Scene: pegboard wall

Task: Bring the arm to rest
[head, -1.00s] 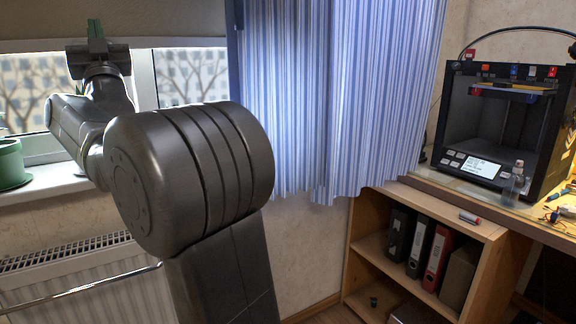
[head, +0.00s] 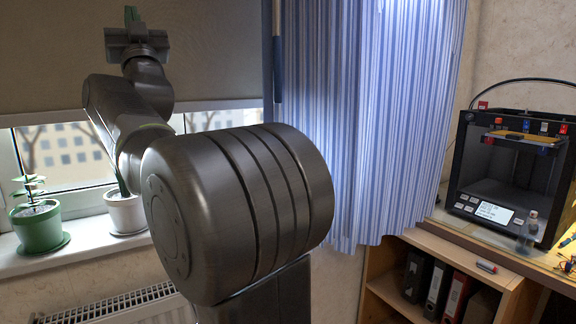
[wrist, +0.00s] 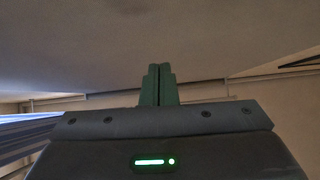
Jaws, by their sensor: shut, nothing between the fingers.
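My gripper (head: 131,14) is at the top left of the head view, raised in front of the grey roller blind. Its green fingers also show in the wrist view (wrist: 158,84), where they are pressed together with nothing between them. They point up toward a pale, plain surface that looks like the ceiling. My gripper touches nothing that I can see.
A window with a lowered blind (head: 60,60) is behind my arm. A green pot (head: 37,228) and a white pot (head: 126,213) stand on the sill. Blue striped curtains (head: 370,120) hang mid-view.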

